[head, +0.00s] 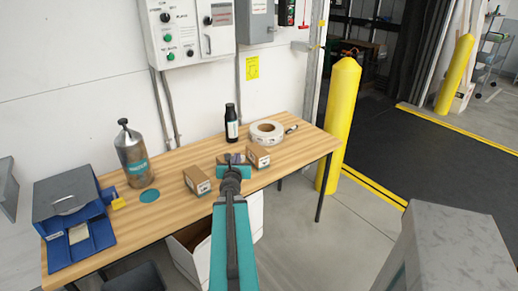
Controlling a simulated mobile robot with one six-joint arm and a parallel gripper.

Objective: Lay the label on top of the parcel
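Two small brown cardboard boxes stand on the wooden table (300,146): one box (197,182) left of my arm, the other box (259,156) just right of it. Both have a light printed patch on one side; I cannot tell which is the parcel. My gripper (233,160) is over the table between the boxes, mostly hidden behind my own wrist, so its fingers and anything in them cannot be made out. A pale flat piece (79,234) lies in the blue tray (88,252) at the left; it may be the label, but it is too small to tell.
A metal flask (134,160) and a teal disc (149,196) are on the left of the table. A yellow post (340,120) rises beyond the right end.

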